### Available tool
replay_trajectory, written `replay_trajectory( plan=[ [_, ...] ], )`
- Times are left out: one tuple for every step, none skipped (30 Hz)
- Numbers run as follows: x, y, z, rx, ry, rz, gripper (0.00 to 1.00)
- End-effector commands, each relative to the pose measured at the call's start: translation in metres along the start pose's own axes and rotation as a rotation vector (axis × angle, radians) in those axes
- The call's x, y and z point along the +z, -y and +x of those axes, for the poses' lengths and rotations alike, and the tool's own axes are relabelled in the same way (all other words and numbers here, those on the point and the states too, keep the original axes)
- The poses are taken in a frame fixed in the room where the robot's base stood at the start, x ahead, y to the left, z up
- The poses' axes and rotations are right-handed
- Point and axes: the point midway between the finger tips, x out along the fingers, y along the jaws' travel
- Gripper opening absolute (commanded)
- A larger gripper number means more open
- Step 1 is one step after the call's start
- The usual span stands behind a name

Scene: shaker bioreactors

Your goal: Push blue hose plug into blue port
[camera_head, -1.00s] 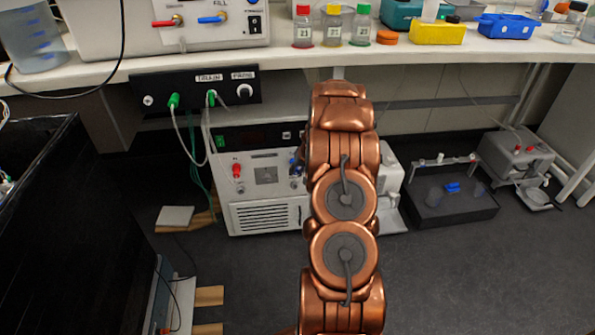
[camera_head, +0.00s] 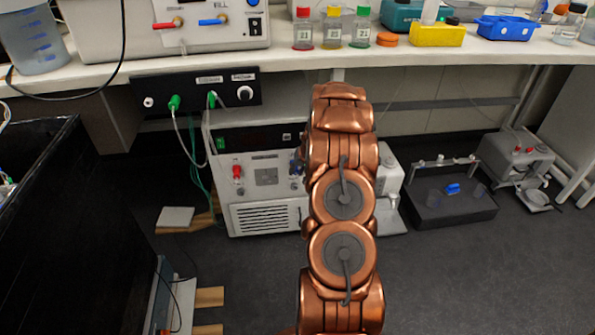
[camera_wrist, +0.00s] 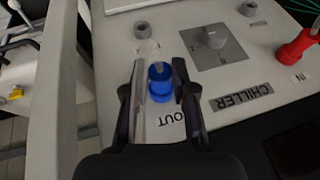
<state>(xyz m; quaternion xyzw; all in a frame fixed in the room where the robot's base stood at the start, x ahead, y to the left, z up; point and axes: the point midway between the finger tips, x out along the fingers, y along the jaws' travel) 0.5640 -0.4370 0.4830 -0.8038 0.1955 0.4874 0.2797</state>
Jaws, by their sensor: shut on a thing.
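In the wrist view, my gripper (camera_wrist: 160,78) is at the chiller panel. Its two dark fingers stand on either side of the blue hose plug (camera_wrist: 160,71), shut on it. A clear hose (camera_wrist: 148,49) shows at the plug. A wider blue ring lies just below the plug in the picture, close to the OUT label. It looks like the blue port (camera_wrist: 161,95); plug and port overlap in this view, so I cannot tell how deep the plug sits.
In the head view, the bench (camera_head: 400,65) overhangs the chiller. A black box (camera_head: 60,210) stands at left, a dark tray (camera_head: 445,208) at right.

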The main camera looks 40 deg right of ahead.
Motion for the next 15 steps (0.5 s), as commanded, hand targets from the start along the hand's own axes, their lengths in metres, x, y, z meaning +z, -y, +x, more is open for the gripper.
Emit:
replay_trajectory(
  plan=[
    [-0.0009, 0.0002, -0.0001, 0.000, 0.000, 0.000, 0.00],
    [-0.0011, 0.0002, 0.0000, 0.000, 0.000, 0.000, 0.00],
    [-0.0016, 0.0002, 0.0002, 0.000, 0.000, 0.000, 0.00],
    [-0.0019, 0.0002, 0.0003, 0.000, 0.000, 0.000, 0.00],
    [-0.0024, 0.0003, 0.0004, 0.000, 0.000, 0.000, 0.00],
    [-0.0028, 0.0002, 0.0006, 0.000, 0.000, 0.000, 0.00],
    [-0.0032, 0.0002, 0.0007, 0.000, -0.001, 0.000, 0.00],
    [-0.0034, 0.0002, 0.0008, 0.000, 0.000, 0.000, 0.00],
    [-0.0039, 0.0003, 0.0010, 0.000, -0.001, 0.000, 0.00],
    [-0.0043, 0.0003, 0.0011, 0.000, -0.001, 0.000, 0.00],
    [-0.0044, 0.0002, 0.0013, 0.000, -0.001, 0.000, 0.00],
    [-0.0041, 0.0001, 0.0014, 0.000, -0.001, 0.000, 0.00],
    [-0.0041, 0.0001, 0.0014, 0.000, -0.001, 0.000, 0.00],
    [-0.0041, 0.0001, 0.0014, 0.000, -0.001, 0.000, 0.27],
    [-0.0041, 0.0001, 0.0014, 0.000, -0.001, 0.000, 0.31]
  ],
)
